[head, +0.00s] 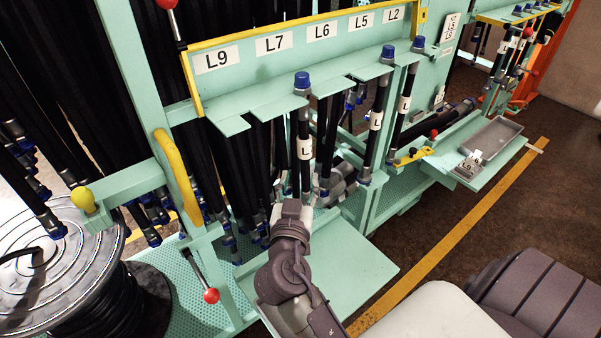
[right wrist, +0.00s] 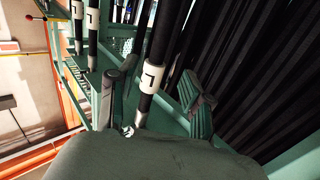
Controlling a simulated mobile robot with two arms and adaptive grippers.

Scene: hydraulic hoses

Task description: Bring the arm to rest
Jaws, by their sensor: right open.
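My right arm comes in from the bottom of the head view, and its gripper (head: 308,201) is at the lower part of a black hose (head: 305,172). This hose has a white label and a blue cap, and hangs upright in the rack (head: 262,104) below the L7 and L6 signs. In the right wrist view the gripper (right wrist: 150,88) is open, with one finger on each side of a labelled black hose (right wrist: 158,45). I cannot tell whether the fingers touch it. My left gripper is not in view.
More labelled hoses (head: 378,118) hang to the right. A green shelf (head: 352,268) lies below the gripper, and a grey tray (head: 492,138) sits farther right. A reel (head: 60,270) and a red-knobbed lever (head: 211,295) stand left. Brown floor at right is open.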

